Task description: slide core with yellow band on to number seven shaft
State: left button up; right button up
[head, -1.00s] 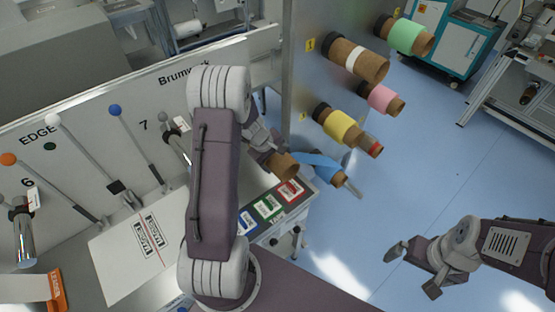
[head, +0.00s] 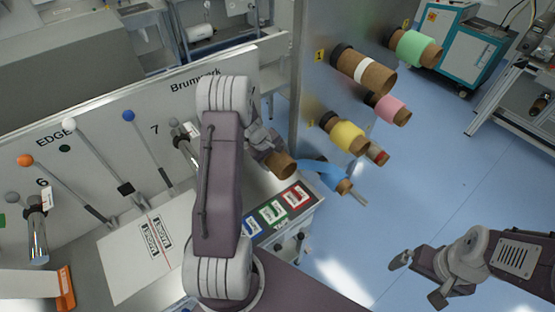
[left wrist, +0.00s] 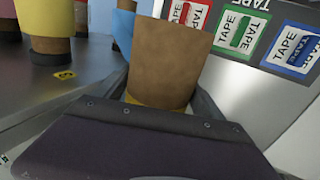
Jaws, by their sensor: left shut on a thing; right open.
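My left gripper (head: 268,150) is shut on a brown cardboard core (head: 282,165), held in the air over the front of the machine. In the left wrist view the core (left wrist: 168,62) stands up between the fingers, with a bit of yellow band (left wrist: 140,101) at its lower end. The number seven shaft (head: 184,148) is a metal cylinder beside the "7" label (head: 154,128), left of my left arm. The arm hides part of it. The core is to the right of this shaft and apart from it. My right gripper (head: 419,279) is open and empty over the floor.
A metal rack panel (head: 330,90) at right carries several cores with green, white, pink, yellow and blue bands. Levers with orange, white and blue knobs (head: 128,116) stick out of the machine. Another shaft (head: 37,235) is near "6".

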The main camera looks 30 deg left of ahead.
pick_arm(q)
jog(key=shift+w+a, duration=0.1)
jog(key=shift+a, duration=0.1)
jog(key=shift+w+a+p, duration=0.3)
jog(key=shift+a+p, duration=0.05)
jog(key=shift+a, duration=0.35)
jog(key=shift+w+a+p, duration=0.25)
jog(key=shift+a+p, duration=0.05)
jog(key=shift+a, duration=0.35)
jog(key=shift+w+a+p, duration=0.3)
jog(key=shift+a+p, duration=0.05)
jog(key=shift+a, duration=0.35)
jog(key=shift+w+a, duration=0.1)
jog(key=shift+a, duration=0.15)
jog(key=shift+w+a, duration=0.35)
jog(key=shift+a, duration=0.45)
jog(key=shift+w+a, duration=0.3)
jog(key=shift+a, duration=0.4)
jog(key=o, duration=1.5)
jog(key=shift+s+r, duration=0.1)
